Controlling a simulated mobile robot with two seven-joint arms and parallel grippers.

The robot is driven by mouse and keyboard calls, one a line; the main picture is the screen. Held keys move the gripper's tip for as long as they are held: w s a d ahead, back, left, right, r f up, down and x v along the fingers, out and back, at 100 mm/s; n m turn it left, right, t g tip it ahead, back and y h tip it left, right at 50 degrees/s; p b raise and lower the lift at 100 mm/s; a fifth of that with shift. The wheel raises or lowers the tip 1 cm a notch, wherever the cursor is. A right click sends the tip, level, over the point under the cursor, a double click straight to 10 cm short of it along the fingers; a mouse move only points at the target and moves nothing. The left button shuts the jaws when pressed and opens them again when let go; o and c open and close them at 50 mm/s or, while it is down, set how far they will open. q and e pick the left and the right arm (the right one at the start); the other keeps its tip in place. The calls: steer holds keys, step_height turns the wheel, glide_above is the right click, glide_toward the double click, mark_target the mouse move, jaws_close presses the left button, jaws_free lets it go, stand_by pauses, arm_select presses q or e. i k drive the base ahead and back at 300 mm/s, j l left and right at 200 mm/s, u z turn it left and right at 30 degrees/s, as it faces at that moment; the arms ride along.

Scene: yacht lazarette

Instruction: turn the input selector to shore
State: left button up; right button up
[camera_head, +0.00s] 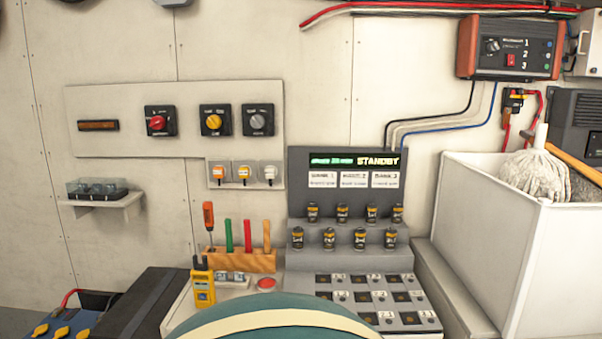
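A pale wall panel (85,140) carries three rotary switches in dark square housings. One has a red knob (157,122), one a yellow knob (214,122) and one a grey knob (257,122). Their small labels are too blurred to read, so I cannot tell which is the input selector or where each points. A red and grey box (510,70) at upper right also has a small dark knob (492,45), a red rocker switch and the numbers 1, 2, 3. Neither of my grippers is in view.
Below the switches are three small covered units (244,173). A grey console (345,237) reads STANDBY. A tool rack (240,261), yellow meter (203,284) and red button (266,284) sit left of it. A white bin (490,235) stands right. A teal rounded shape (265,308) covers the bottom edge.

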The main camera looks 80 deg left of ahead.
mark_target(257, 122)
steer(key=u, duration=2.95)
